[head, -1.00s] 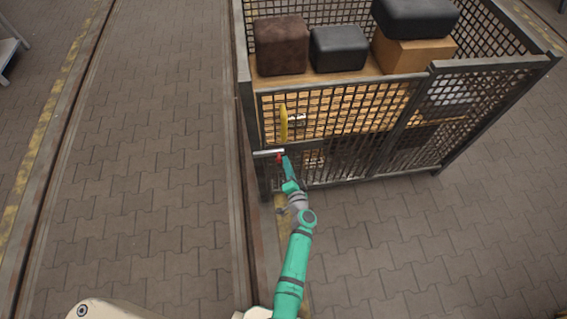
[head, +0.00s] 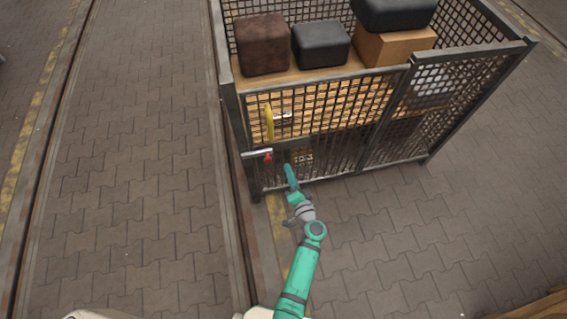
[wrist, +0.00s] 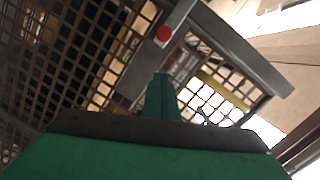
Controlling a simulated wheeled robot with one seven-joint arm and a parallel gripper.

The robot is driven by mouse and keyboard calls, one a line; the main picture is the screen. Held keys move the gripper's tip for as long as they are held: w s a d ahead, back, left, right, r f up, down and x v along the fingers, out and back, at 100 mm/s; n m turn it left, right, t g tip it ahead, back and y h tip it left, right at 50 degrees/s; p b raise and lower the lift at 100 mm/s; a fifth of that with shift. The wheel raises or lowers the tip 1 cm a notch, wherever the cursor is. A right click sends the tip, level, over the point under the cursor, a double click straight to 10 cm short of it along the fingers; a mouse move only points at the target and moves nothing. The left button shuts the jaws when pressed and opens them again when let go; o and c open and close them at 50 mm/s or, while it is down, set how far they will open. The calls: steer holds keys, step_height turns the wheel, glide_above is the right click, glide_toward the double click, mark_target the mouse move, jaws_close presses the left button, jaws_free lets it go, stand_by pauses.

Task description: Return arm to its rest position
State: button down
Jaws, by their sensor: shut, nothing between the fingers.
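My green arm reaches up from the bottom of the head view toward a grey mesh cage (head: 385,115). My gripper (head: 288,168) is shut and empty, in front of the lower part of the cage's front mesh. In the wrist view my gripper (wrist: 160,82) shows as a narrow green tip below a grey bar with a red round part. This red part (head: 267,157) sits on a grey latch bar (head: 256,153) at the cage's left front, up and left of my gripper. It also shows in the wrist view (wrist: 164,34). In the head view the fingertips are apart from it.
A yellow handle (head: 269,122) stands on the cage front. Inside are a brown block (head: 262,45), a black block (head: 321,44) and a black block (head: 394,12) on a cardboard box (head: 394,46). A rail (head: 228,170) runs along the left. Paving left and right is clear.

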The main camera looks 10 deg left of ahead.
steer(key=shift+v, duration=2.1)
steer(key=s+d+f+g+h, duration=0.1)
steer(key=s+h, duration=0.1)
steer(key=s, duration=0.5)
steer(key=s+d+f+n+g+h, duration=0.1)
steer(key=s+h, duration=0.1)
steer(key=s, duration=0.5)
steer(key=s+d+f+h, duration=0.1)
steer(key=s+d+h, duration=0.1)
steer(key=s, duration=0.5)
steer(key=s+r+n+t, duration=0.1)
steer(key=s+r, duration=0.3)
steer(key=r, duration=0.4)
steer(key=s+d+r+n+t+h, duration=0.1)
steer(key=s+r+n, duration=0.2)
steer(key=r, duration=0.5)
steer(key=s+d+r+n+h, duration=0.1)
steer(key=s+r, duration=0.5)
steer(key=r, duration=0.2)
steer(key=shift+d+n+t, duration=0.2)
steer(key=shift+n+t, duration=0.2)
